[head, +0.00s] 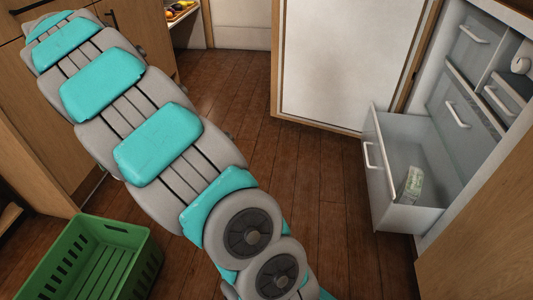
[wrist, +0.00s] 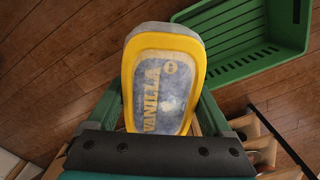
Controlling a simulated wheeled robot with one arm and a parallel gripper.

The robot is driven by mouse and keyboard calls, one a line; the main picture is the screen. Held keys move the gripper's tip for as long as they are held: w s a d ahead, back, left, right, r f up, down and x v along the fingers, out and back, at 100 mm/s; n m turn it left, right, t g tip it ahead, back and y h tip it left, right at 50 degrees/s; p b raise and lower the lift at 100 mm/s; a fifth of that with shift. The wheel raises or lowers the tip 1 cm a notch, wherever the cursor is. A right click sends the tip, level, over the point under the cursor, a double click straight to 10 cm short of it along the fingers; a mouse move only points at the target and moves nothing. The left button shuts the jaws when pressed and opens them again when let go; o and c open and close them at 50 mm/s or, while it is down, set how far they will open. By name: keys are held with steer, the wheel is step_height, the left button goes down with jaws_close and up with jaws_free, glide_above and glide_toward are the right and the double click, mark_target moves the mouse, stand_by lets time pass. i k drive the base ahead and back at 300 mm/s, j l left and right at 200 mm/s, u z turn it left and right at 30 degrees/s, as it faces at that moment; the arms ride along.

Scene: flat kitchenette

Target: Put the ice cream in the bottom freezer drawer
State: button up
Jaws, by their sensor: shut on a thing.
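The ice cream (wrist: 163,75) is a yellow-rimmed tub with a pale lid marked VANILLA. My gripper (wrist: 161,108) is shut on it, with one green finger at each side, in the wrist view. The tub is off the floor; neither it nor the gripper shows in the head view. The bottom freezer drawer (head: 405,128) is pulled out at the right of the head view. A pale green-and-white package (head: 411,185) stands inside it near the front right, and much of its floor is bare.
The white-lined freezer door (head: 330,62) stands open left of the drawer. Closed upper drawers (head: 459,113) are above it. A green crate (head: 100,232) sits on the floor at lower left and also shows in the wrist view (wrist: 247,48). Wooden floor lies between.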

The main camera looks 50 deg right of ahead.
mark_target(391, 161)
steer(key=z, duration=0.5)
steer(key=l+z, duration=0.1)
steer(key=z, duration=1.35)
steer(key=i+l+z, duration=0.35)
steer(key=i, duration=0.25)
